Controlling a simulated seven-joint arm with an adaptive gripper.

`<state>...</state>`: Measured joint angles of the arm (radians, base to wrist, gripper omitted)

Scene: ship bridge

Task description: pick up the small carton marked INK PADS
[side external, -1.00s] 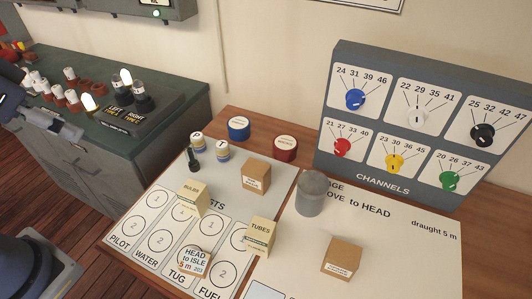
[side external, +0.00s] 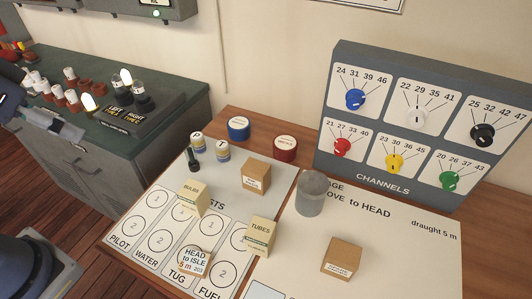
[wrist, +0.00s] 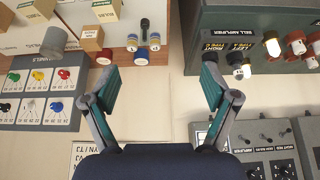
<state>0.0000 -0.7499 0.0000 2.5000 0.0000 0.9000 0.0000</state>
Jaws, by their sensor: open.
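Two small brown cartons stand on the desk. One (side external: 257,175) is near the back of the left card; the other (side external: 341,260) is on the right-hand sheet. Their labels are too small to read, so I cannot tell which is marked INK PADS. My gripper (wrist: 160,80) is open and empty. In the side view part of it (side external: 58,124) shows at the left, by the green-topped cabinet, well away from both cartons.
Cream cartons marked BULBS (side external: 192,198) and TUBES (side external: 260,237) stand on the left card. A grey cylinder (side external: 312,194) is between the brown cartons. Small pots, a dark stamp (side external: 193,160) and blue and red tins (side external: 285,149) stand behind. The CHANNELS panel (side external: 400,125) rises at the back right.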

